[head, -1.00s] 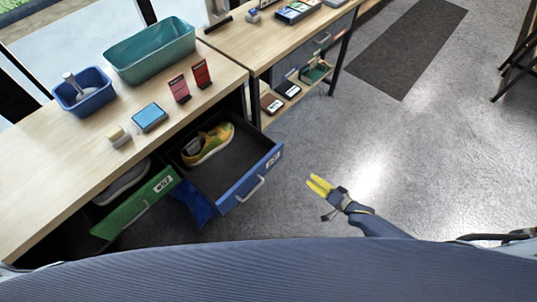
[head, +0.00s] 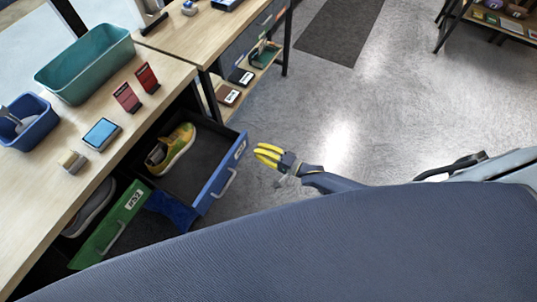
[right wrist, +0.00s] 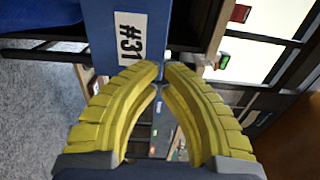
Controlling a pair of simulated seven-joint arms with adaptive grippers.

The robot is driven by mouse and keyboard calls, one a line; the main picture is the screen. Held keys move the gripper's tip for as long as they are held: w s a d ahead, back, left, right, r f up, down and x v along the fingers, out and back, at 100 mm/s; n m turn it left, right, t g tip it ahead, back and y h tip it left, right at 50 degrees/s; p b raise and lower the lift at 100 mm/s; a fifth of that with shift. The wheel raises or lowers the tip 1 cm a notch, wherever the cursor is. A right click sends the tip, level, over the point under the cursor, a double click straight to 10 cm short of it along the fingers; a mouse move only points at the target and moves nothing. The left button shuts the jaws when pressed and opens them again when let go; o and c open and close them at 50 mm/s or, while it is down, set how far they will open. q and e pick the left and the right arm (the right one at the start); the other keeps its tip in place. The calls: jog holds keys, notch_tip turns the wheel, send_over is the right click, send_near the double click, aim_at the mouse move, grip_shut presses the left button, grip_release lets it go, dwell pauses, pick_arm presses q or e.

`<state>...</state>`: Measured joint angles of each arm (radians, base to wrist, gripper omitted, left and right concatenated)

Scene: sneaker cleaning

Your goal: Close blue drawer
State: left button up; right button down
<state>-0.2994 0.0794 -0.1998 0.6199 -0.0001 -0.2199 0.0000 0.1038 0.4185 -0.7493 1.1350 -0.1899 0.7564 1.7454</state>
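The blue drawer (head: 222,172) is pulled out from under the wooden table in the head view. A yellow-green sneaker (head: 172,148) lies inside it. Its front has a pale handle (head: 229,184) and a white label. My right gripper (head: 258,152) is just right of the drawer front, near its far end, with a small gap visible. In the right wrist view the fingertips (right wrist: 161,68) are together with nothing between them, and the blue drawer front (right wrist: 112,42) with label "#31" is ahead. My left gripper is out of view.
A green drawer (head: 108,228) with a grey shoe (head: 90,207) is also open, to the left. The wooden table (head: 60,205) holds a teal bin (head: 85,65), a blue bin (head: 28,122) and small items. The floor (head: 340,110) to the right is clear.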

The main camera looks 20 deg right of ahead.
aim_at(241, 142)
jog(key=shift+x, duration=3.4)
jog(key=shift+w, duration=0.1)
